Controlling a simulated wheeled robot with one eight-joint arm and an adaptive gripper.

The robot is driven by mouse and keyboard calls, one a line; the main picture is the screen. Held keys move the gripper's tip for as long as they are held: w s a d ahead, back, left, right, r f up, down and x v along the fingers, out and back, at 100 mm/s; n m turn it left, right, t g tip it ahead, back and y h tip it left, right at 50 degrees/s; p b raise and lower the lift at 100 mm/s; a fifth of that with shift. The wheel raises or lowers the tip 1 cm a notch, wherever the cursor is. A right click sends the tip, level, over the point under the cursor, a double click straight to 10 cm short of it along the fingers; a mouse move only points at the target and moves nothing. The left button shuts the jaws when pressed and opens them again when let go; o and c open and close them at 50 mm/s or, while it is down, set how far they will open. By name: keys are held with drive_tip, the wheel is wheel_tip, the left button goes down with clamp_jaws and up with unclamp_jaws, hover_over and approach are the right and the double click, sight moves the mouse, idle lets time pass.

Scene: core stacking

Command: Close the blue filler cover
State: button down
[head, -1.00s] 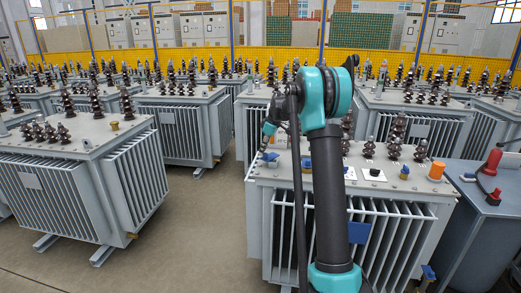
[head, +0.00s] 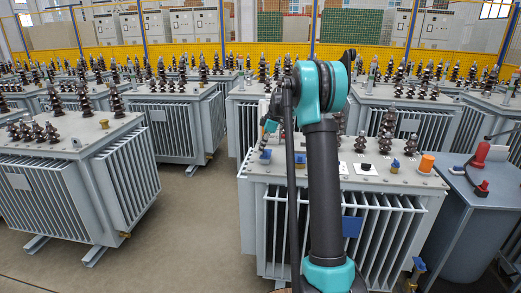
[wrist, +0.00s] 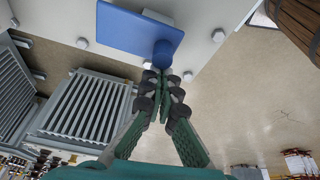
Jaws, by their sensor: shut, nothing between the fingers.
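The blue filler cover (wrist: 138,28) shows in the wrist view as a flat blue plate with a short round blue part (wrist: 163,54) at its lower right, against a pale grey surface. In the head view a small blue piece (head: 265,156) at the left back of the near transformer's top appears to be the same cover. My gripper (wrist: 155,74) is shut and empty. Its fingertips are just below the round blue part in the wrist view; I cannot tell whether they touch.
The near transformer (head: 330,185) carries dark bushings (head: 388,133), a blue and brass fitting (head: 395,164) and an orange cap (head: 427,163). A blue-grey tank (head: 465,220) with red parts stands close on its right. Bare floor (head: 190,225) lies to its left.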

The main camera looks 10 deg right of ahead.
drive_tip(key=shift+w, duration=0.1)
drive_tip(key=shift+w+d, duration=0.5)
drive_tip(key=shift+d, duration=0.05)
drive_tip(key=shift+a, duration=0.4)
drive_tip(key=a, duration=0.2)
drive_tip(key=a+r, duration=0.1)
drive_tip(key=shift+s+a, duration=0.25)
drive_tip(key=v, duration=0.9)
drive_tip(key=s+d+f+m+t+h, duration=0.1)
drive_tip(key=s+f+m, duration=0.4)
drive_tip(key=s, duration=0.9)
drive_tip(key=s+d+f+m+t+h, duration=0.1)
drive_tip(key=s+f+m, duration=0.4)
drive_tip(key=s+f, duration=0.4)
drive_tip(key=s+d+f+m+t+h, duration=0.1)
drive_tip(key=s+f+m, duration=0.5)
drive_tip(key=s, duration=1.5)
drive_tip(key=shift+f+t+h, duration=0.3)
drive_tip(key=shift+f+h, duration=0.1)
drive_tip(key=shift+f, duration=0.05)
